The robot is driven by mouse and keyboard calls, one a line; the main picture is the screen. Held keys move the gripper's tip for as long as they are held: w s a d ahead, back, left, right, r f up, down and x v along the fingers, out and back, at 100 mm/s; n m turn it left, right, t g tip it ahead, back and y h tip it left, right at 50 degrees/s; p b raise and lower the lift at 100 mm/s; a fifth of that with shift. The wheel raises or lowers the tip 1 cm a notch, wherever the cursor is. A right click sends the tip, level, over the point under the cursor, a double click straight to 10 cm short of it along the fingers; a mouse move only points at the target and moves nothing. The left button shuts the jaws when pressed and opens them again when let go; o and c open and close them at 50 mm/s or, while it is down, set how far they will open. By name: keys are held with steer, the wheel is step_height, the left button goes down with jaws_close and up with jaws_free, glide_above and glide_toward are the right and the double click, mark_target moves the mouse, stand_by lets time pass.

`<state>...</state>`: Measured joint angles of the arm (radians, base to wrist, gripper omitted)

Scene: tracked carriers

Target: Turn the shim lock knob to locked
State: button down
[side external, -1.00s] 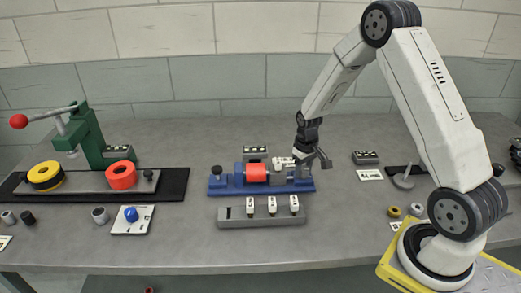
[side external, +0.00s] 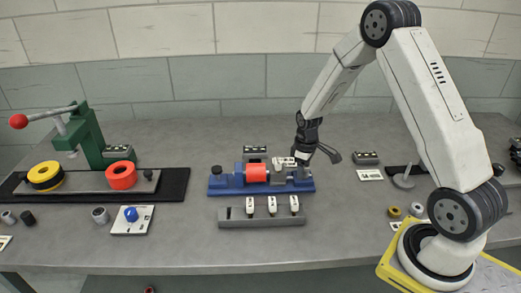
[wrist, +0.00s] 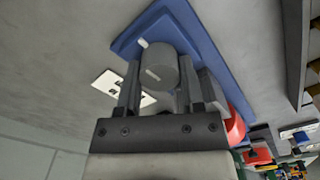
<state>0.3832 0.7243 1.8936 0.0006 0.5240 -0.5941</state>
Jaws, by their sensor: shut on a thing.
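The grey round knob (wrist: 160,60) shows in the wrist view on the blue fixture base (wrist: 128,45). It has a short pale mark on its face, and a small white peg sticks out beside its far edge. My gripper (wrist: 160,82) is shut on the knob, with one finger on each side. In the side external view my gripper (side external: 301,166) points down at the right end of the blue fixture (side external: 226,189) and hides most of the knob. A red cylinder (side external: 257,173) sits in the fixture. I cannot read any lock marking.
A grey rack (side external: 235,219) with several slots and white-topped pieces stands in front of the fixture. A green press (side external: 88,135) with red and yellow rings stands at the left. Small dark boxes (side external: 366,158) sit behind and to the right. The table between press and fixture is mostly clear.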

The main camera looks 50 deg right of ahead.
steer(key=shift+c, duration=1.1)
jaws_free()
steer(key=shift+r, duration=0.1)
steer(key=shift+r, duration=3.85)
steer(key=shift+s+a+r, duration=0.15)
steer(key=shift+a+r, duration=0.05)
steer(key=shift+a, duration=0.3)
steer(key=s+a+r+m+t, duration=0.2)
steer(key=s+a+r, duration=0.1)
steer(key=s+a, duration=0.8)
steer(key=a, duration=0.4)
steer(key=shift+s+t, duration=0.15)
steer(key=shift+t, duration=0.15)
